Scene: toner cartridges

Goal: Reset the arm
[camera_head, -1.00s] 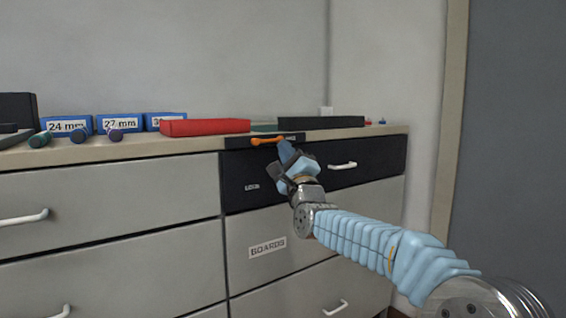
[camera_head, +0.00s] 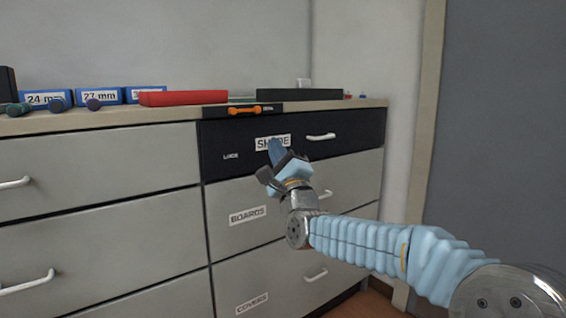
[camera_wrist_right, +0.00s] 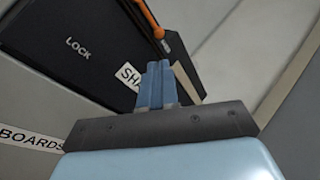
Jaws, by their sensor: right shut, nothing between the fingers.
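My right arm (camera_head: 370,244) comes in from the lower right in a light blue sleeve. Its gripper (camera_head: 275,150) is shut and empty, in front of the dark drawer (camera_head: 360,133), and partly covers that drawer's white label (camera_head: 265,143). In the right wrist view the blue fingers (camera_wrist_right: 157,84) are together, with the dark drawer front (camera_wrist_right: 75,45) and its "LOCK" lettering beyond them. An orange handle (camera_head: 245,110) lies across a black plate at the counter edge; it also shows in the right wrist view (camera_wrist_right: 145,15). My left gripper does not show.
Grey drawers with white handles (camera_head: 319,136) fill the cabinet below.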

